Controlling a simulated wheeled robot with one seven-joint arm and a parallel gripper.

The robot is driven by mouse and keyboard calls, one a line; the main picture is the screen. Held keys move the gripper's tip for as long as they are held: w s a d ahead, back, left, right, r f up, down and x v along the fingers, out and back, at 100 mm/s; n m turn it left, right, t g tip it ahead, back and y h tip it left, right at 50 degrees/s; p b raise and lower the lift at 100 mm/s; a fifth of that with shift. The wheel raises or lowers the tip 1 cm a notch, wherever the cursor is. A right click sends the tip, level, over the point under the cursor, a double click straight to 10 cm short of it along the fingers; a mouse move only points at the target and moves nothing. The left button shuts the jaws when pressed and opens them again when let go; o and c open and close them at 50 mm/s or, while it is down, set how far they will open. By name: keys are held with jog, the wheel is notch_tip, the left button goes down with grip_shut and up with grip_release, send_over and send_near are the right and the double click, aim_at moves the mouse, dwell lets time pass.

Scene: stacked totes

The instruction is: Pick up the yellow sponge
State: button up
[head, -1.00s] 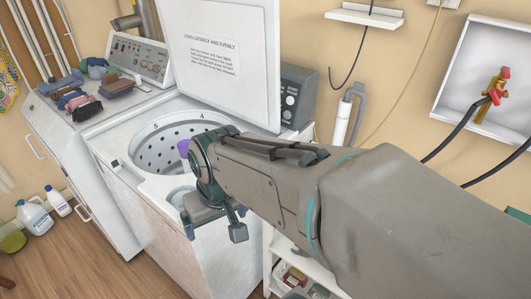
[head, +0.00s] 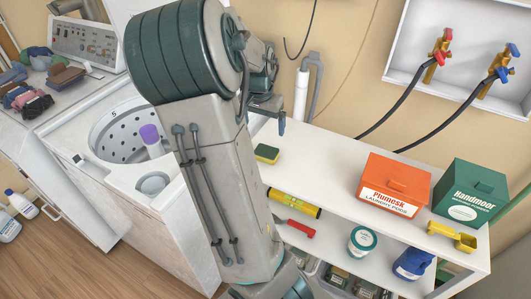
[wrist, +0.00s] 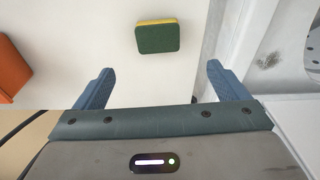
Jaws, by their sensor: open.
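The yellow sponge (head: 267,153) has a green top layer with yellow showing along its edge. It lies flat on the left end of the white shelf's top, beside the washing machine. In the wrist view the sponge (wrist: 158,37) is ahead of the fingers and roughly centred between them, with its green face toward the camera. My gripper (wrist: 158,88) is open and empty, apart from the sponge. In the head view my arm stands in front of the washer, and the gripper (head: 270,112) shows only partly, above and behind the sponge.
The white shelf top (head: 330,180) is clear right of the sponge, up to an orange laundry box (head: 394,185) and a green box (head: 472,192). A yellow scoop (head: 452,237) lies near its front edge. The open washer (head: 110,135) stands left, with a purple-capped item inside.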

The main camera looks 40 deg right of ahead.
send_over(266, 151)
jog(key=f, duration=0.7)
jog(key=shift+a+f, duration=0.1)
jog(key=shift+a, duration=0.15)
jog(key=f, duration=0.5)
jog(key=shift+d+f, duration=0.3)
jog(key=c, duration=1)
